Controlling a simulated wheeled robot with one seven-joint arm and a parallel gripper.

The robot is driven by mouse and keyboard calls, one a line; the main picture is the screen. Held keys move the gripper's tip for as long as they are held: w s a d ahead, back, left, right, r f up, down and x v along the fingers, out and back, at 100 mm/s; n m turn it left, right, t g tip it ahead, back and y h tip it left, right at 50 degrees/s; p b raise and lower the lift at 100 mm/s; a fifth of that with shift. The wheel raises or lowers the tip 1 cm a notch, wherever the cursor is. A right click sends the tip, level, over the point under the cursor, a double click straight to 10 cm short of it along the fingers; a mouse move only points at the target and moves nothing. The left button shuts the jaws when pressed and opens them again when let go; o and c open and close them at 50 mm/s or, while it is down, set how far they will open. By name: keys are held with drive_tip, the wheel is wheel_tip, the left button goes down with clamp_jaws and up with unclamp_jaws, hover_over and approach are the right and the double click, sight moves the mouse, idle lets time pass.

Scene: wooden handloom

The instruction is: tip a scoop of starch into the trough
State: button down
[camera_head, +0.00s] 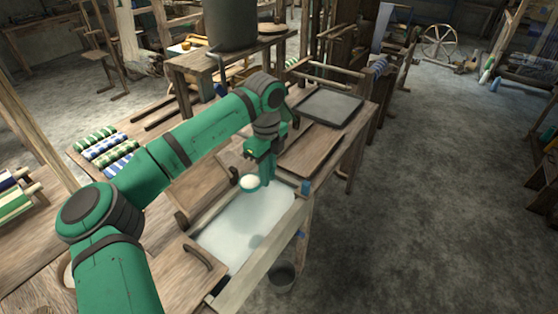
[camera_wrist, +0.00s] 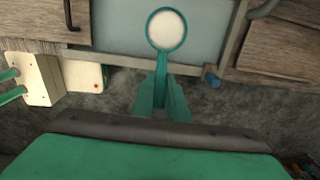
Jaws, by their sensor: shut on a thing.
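My gripper (camera_wrist: 162,98) is shut on the handle of a green scoop (camera_wrist: 150,30). The scoop is filled with white starch (camera_wrist: 168,29), which also shows in the head view (camera_head: 250,182). The scoop looks level and is held above the trough (camera_head: 222,268), over its far part. The trough is a long wooden-sided box with a pale, whitish liquid surface (camera_head: 240,222). The handle is partly hidden between my fingers.
A wooden lid with a dark handle (camera_head: 178,277) lies beside the trough's near left. A dark tray (camera_head: 328,106) and wooden board (camera_head: 308,150) are beyond it. A large grey pot (camera_head: 230,24) stands behind. A bucket (camera_head: 283,275) is on the floor at right. Open floor lies right.

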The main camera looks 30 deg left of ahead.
drive_tip(key=shift+w+f, duration=0.1)
drive_tip(key=shift+w, duration=0.3)
drive_tip(key=s+f+t+h, duration=0.1)
drive_tip(key=s+f+t, duration=0.8)
drive_tip(key=f+t, duration=0.3)
drive_tip(key=shift+s+a+t, duration=0.25)
drive_tip(key=shift+a+t, duration=0.15)
drive_tip(key=shift+t, duration=1)
idle(0.7)
